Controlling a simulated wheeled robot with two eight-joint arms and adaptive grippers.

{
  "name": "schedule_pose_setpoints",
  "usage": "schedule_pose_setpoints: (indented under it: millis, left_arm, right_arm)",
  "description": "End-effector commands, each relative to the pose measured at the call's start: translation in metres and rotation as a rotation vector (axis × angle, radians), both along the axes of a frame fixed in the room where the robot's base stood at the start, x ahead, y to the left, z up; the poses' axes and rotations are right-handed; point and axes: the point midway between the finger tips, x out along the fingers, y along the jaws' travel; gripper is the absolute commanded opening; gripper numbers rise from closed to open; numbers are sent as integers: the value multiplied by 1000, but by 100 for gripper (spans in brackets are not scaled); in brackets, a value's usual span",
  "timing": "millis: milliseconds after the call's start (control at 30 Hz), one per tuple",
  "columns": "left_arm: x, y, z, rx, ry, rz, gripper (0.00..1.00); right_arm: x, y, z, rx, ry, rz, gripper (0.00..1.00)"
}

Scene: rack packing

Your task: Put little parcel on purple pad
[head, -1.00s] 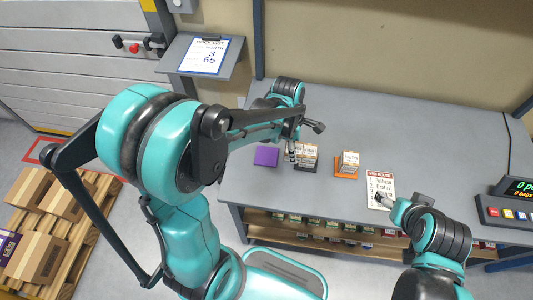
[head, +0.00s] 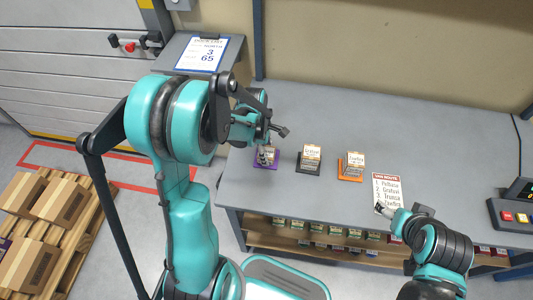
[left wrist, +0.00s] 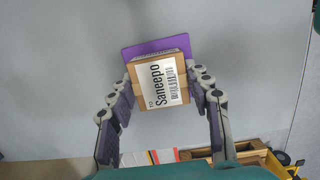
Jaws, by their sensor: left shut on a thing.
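The little parcel (head: 266,153) is a brown box with a white label reading "Saneepo". My left gripper (head: 268,146) is shut on it at the purple pad (head: 260,166), at the left of the grey table. In the left wrist view the parcel (left wrist: 158,82) is between the two fingers (left wrist: 160,90), and the purple pad (left wrist: 131,52) shows behind it. Whether the parcel touches the pad I cannot tell. My right gripper (head: 381,208) is small, low over the printed sheet at the right; its opening is unclear.
A labelled parcel (head: 311,152) stands on a dark pad (head: 308,170), and another (head: 354,159) on an orange pad (head: 350,178). A printed list (head: 388,188) lies to their right. A button console (head: 512,215) is at the right edge. The table behind the pads is clear.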

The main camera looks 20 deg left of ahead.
Motion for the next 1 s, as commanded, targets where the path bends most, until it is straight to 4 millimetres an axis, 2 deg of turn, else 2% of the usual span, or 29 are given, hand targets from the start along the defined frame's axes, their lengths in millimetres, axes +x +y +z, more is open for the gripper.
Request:
schedule_pose_setpoints:
  millis: [267, 300, 367, 400, 767, 867, 1000]
  left_arm:
    - [0, 0, -2, 0, 0, 0, 19]
    - [0, 0, -2, 0, 0, 0, 52]
    - [0, 0, -1, 0, 0, 0, 68]
    - [0, 0, -1, 0, 0, 0, 70]
    - [0, 0, 3, 0, 0, 0, 70]
    - [0, 2, 17, 0, 0, 1, 70]
    - [-2, 6, 47, 0, 0, 1, 70]
  right_arm:
    - [0, 0, -2, 0, 0, 0, 70]
    - [0, 0, -2, 0, 0, 0, 70]
    - [0, 0, -1, 0, 0, 0, 70]
    - [0, 0, -1, 0, 0, 0, 70]
    - [0, 0, 3, 0, 0, 0, 70]
    - [0, 0, 9, 0, 0, 0, 70]
    - [0, 0, 21, 0, 0, 0, 70]
